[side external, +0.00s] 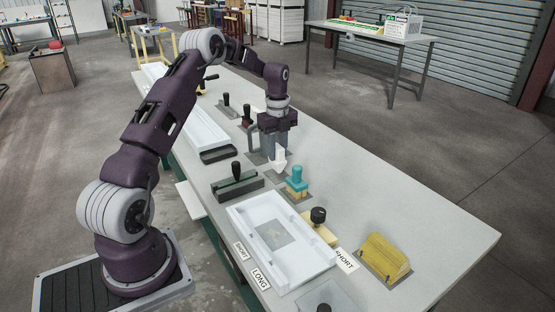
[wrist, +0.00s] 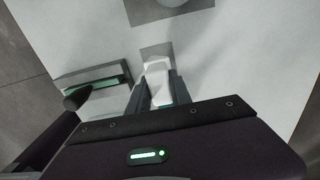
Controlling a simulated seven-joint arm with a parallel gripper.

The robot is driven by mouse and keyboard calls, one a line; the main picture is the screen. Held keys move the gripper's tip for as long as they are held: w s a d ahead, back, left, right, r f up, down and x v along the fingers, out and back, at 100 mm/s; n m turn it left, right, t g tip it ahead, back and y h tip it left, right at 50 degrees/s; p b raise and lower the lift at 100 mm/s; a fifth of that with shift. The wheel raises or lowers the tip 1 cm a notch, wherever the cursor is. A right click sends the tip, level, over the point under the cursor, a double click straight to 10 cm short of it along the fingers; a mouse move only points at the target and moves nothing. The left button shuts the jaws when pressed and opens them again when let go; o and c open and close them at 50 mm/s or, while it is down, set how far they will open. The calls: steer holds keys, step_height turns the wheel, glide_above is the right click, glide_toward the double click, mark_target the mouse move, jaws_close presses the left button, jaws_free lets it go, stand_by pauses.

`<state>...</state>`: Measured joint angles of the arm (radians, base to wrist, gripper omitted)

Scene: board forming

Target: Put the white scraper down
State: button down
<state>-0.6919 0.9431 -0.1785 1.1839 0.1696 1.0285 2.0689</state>
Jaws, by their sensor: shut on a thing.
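My gripper (side external: 277,150) is shut on the white scraper (side external: 281,160), which points down toward the table. In the wrist view the scraper (wrist: 158,85) sits between the two grey fingers of the gripper (wrist: 157,95). A grey patch (side external: 257,158) lies on the tabletop beside and below the gripper; a grey patch (wrist: 157,50) also shows just beyond the scraper in the wrist view. I cannot tell whether the scraper's tip touches the surface.
A teal-knobbed tool (side external: 297,184) stands close at the front right. A dark green block with a black knob (side external: 237,184) is at the front left. Nearer are a white tray (side external: 300,268) and a yellow holder (side external: 384,258). The table's right side (side external: 390,205) is clear.

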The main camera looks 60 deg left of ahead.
steer(key=shift+f, duration=1.2)
steer(key=shift+f, duration=0.1)
steer(key=c, duration=1.2)
jaws_free()
steer(key=shift+o, duration=0.2)
